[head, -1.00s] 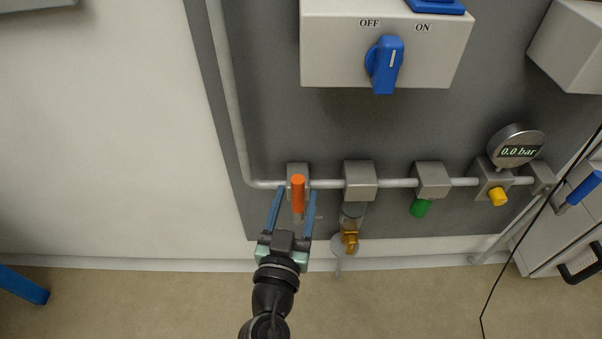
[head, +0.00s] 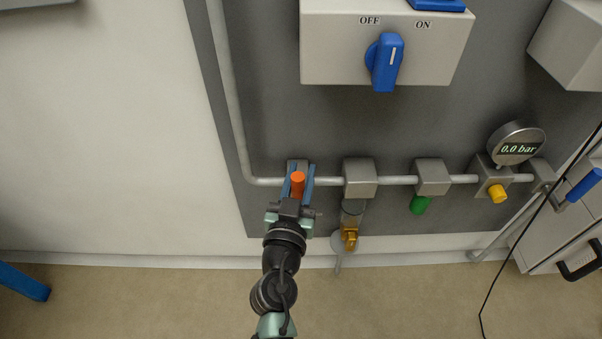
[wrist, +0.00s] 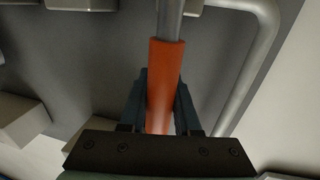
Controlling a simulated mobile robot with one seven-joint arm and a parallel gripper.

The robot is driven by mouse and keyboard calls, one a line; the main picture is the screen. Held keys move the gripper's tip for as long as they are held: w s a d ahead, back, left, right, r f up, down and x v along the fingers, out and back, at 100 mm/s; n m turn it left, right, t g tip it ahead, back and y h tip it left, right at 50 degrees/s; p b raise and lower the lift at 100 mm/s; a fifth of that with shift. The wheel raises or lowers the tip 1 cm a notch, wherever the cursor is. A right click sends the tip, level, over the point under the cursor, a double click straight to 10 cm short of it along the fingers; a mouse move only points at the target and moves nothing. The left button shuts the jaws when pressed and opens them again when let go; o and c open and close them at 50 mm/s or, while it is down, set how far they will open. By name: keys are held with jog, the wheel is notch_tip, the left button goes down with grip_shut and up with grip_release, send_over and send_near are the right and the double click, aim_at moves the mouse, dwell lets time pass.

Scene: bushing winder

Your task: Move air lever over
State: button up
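The air lever is an orange handle (head: 297,185) on a grey valve block at the left end of the pipe in the head view. In the wrist view the orange handle (wrist: 165,80) runs up the middle and ends in a grey metal rod. My gripper (head: 299,178) has its two blue fingers on either side of the handle. The fingers look closed against it in both views. The fingers partly hide the valve block behind.
A switch box (head: 340,50) is above. The white wall at left is clear.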

grip_shut()
dwell(1.0)
